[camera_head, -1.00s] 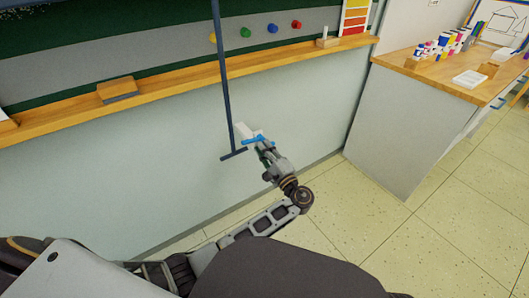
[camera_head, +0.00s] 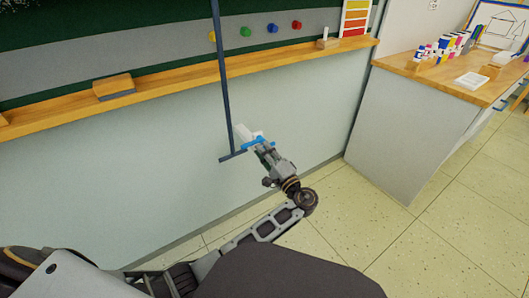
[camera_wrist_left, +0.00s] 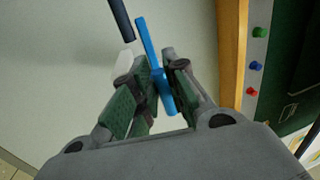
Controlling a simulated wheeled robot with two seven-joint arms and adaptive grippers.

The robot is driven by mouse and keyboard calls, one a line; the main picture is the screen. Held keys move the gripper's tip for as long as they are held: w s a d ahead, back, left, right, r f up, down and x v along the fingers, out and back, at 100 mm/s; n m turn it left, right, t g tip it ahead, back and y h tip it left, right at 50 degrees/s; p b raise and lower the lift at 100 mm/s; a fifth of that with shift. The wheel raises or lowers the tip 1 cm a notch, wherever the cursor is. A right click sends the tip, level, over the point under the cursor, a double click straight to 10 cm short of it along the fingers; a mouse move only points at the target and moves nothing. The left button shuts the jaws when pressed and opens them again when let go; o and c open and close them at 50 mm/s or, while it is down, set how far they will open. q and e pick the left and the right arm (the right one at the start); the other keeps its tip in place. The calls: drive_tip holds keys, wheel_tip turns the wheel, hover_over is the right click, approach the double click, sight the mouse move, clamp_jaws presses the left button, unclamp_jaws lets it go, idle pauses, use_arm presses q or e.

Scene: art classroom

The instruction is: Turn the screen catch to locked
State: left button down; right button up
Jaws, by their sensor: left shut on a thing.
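The screen catch shows as a blue lever (camera_head: 250,144) beside a white block (camera_head: 243,132), near the foot of a dark upright pole (camera_head: 226,105). My left gripper (camera_head: 261,144) is at the blue lever. In the left wrist view my left gripper (camera_wrist_left: 158,85) is shut on the blue lever (camera_wrist_left: 148,42), which sticks out beyond its green-padded fingers. The white block (camera_wrist_left: 125,63) is partly hidden behind a finger, and the pole's end (camera_wrist_left: 122,20) is close to the lever. I cannot read any lock mark. My right gripper is not in view.
A wooden ledge (camera_head: 180,79) with an eraser (camera_head: 114,87) runs along the board above the catch. A counter (camera_head: 455,84) with paint pots stands at the right.

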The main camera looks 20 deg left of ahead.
use_arm(q)
drive_tip(key=c, duration=1.4)
unclamp_jaws()
drive_tip(key=shift+a, duration=0.1)
drive_tip(key=shift+r, duration=0.1)
